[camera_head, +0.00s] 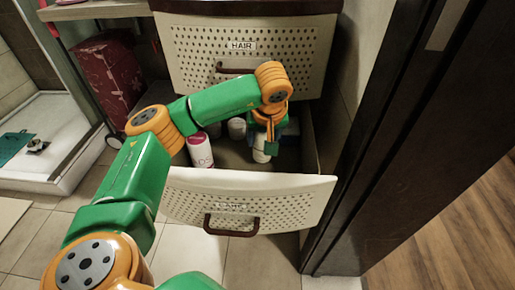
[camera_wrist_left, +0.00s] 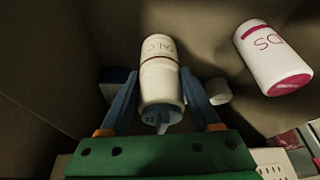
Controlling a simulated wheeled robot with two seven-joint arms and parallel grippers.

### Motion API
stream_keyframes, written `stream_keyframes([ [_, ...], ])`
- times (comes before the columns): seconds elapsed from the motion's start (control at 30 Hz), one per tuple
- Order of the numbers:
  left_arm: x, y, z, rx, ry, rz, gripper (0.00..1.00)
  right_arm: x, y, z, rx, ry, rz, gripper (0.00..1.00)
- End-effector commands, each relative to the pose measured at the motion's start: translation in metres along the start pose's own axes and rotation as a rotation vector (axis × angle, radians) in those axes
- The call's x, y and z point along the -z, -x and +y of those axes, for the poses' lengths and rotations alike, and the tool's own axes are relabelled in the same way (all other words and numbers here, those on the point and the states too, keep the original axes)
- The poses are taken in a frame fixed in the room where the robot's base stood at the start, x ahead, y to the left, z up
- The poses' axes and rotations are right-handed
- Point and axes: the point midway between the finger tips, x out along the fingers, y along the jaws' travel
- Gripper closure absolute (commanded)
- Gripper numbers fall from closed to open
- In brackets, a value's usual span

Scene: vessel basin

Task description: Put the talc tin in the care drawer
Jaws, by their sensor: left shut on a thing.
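The talc tin (camera_wrist_left: 159,80), a white cylinder lettered "ALC", is between the blue fingers of my left gripper (camera_wrist_left: 160,98) in the left wrist view. The gripper is shut on it. In the head view my left gripper (camera_head: 268,142) points down inside the open lower drawer, and the pale tin (camera_head: 260,156) shows below its fingers. The care drawer (camera_head: 180,183) is pulled out, with a faint label on its perforated front. I cannot tell whether the tin touches the drawer floor. My right gripper is in neither view.
A white and pink bottle (camera_head: 200,150) stands in the drawer, left of the tin; it also shows in the left wrist view (camera_wrist_left: 272,58). A white container (camera_head: 237,128) stands further back. The shut HAIR drawer (camera_head: 200,45) is above. A dark door frame (camera_head: 400,150) is close on the right.

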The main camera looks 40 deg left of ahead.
Motion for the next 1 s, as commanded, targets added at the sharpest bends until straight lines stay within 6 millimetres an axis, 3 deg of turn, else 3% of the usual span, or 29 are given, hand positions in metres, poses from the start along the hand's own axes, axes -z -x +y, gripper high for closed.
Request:
stream_keyframes([
  [0.2, -0.015, -0.036, 0.0, 0.001, -0.001, -0.002, 1.0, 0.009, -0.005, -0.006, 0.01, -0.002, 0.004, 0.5],
  [0.53, -0.017, -0.039, 0.0, -0.001, -0.001, 0.0, 1.0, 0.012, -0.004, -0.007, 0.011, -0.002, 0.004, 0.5],
  [0.57, -0.017, -0.039, 0.0, -0.001, -0.001, -0.001, 0.34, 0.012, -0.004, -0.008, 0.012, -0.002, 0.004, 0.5],
  [0.67, -0.016, -0.038, 0.0, -0.001, -0.001, -0.001, 0.07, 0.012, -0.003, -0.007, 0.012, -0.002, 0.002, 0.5],
  [1.0, -0.014, -0.032, 0.0, -0.002, -0.001, 0.0, 0.07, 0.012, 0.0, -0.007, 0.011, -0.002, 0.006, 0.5],
])
